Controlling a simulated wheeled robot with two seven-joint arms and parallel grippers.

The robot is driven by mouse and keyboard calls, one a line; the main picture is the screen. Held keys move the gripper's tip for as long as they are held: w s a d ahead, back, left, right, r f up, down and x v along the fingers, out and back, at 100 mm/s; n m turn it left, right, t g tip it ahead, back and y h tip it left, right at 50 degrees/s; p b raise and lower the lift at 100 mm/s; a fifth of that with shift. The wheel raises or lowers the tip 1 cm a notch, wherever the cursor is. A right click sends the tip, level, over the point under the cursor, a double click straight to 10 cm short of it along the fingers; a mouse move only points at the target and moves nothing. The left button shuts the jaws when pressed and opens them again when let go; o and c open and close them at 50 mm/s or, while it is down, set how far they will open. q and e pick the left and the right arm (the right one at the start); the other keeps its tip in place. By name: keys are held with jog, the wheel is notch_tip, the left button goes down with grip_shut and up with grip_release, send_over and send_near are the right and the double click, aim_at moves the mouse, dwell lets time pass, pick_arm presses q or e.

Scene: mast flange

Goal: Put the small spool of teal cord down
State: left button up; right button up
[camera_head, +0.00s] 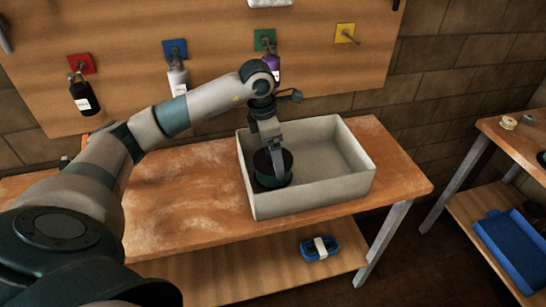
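My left arm reaches in from the left, over the bench, and its gripper (277,158) points down into a grey open box (345,187). The gripper's fingers are at a dark, round spool (264,171) and appear closed on its rim. The spool is inside the box, near the left wall and front left corner. It looks black to dark teal; the cord is hard to make out. I cannot tell whether the spool rests on the box floor. My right gripper is not in view.
The box stands on a wooden bench (185,190). Dark (84,98), white (177,80) and purple (272,66) bottles hang on the board behind. A blue container (319,249) sits on the lower shelf. Another bench on the right holds a small pale spool (508,122). The box's right half is empty.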

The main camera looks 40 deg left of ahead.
pick_arm(q)
notch_tip(320, 180, down, 2)
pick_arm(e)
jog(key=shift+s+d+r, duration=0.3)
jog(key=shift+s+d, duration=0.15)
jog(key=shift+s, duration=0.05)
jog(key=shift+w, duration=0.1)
pick_arm(q)
jog(key=shift+f, duration=0.15)
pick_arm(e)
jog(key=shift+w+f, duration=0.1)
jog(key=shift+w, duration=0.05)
pick_arm(q)
jog(key=o, duration=1)
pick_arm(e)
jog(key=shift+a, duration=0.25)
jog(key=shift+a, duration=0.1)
